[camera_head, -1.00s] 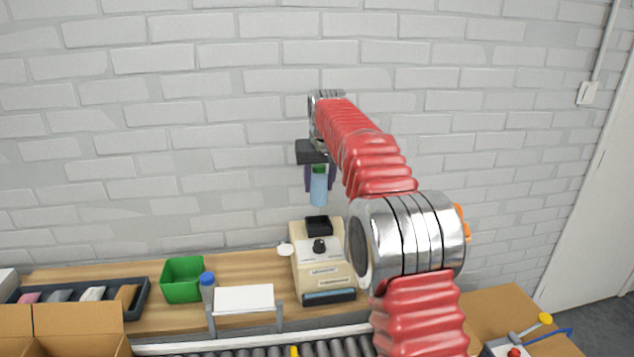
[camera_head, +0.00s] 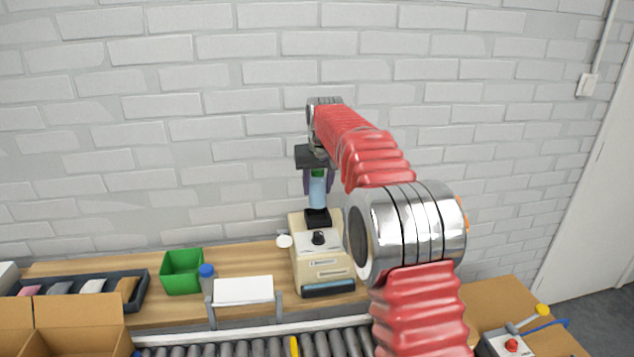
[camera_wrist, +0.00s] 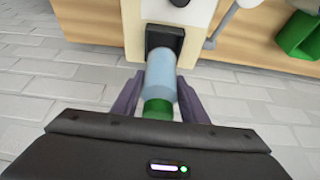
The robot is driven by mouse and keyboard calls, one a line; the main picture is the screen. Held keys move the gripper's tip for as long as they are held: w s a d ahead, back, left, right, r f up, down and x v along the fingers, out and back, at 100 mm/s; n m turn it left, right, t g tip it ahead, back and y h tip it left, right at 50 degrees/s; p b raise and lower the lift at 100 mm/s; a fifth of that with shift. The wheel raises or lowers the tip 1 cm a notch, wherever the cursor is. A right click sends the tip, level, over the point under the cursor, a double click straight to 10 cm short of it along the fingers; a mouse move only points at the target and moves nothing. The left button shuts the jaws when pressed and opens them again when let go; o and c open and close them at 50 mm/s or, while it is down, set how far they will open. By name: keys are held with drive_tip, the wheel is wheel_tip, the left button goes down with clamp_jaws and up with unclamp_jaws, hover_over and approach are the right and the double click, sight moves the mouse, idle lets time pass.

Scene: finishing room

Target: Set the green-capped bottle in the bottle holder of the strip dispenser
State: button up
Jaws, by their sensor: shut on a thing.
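The green-capped bottle (camera_head: 317,192) has a light blue body and hangs upright, cap up, below my gripper (camera_head: 318,180). My gripper is shut on it near the green cap; in the wrist view the bottle (camera_wrist: 161,75) lies between the two purple-grey fingers (camera_wrist: 158,98). The strip dispenser (camera_head: 322,266) is a cream box on the wooden table. Its black bottle holder (camera_head: 317,218) is on top at the back. The bottle's lower end is right at the holder's opening; I cannot tell how far inside it is. The holder also shows in the wrist view (camera_wrist: 179,36).
A green bin (camera_head: 182,273), a blue-capped bottle (camera_head: 207,280) and a white board (camera_head: 243,291) stand left of the dispenser. A black tray (camera_head: 70,292) and an open cardboard box (camera_head: 75,322) are farther left. A roller conveyor (camera_head: 240,347) runs along the front.

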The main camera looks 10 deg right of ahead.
sight(317, 196)
drive_tip(key=shift+f, duration=2.5)
drive_tip(key=o, duration=1.4)
drive_tip(key=shift+c, duration=0.2)
drive_tip(key=shift+o, duration=0.5)
drive_tip(key=o, duration=0.3)
drive_tip(key=shift+r, duration=0.65)
drive_tip(key=shift+r, duration=0.35)
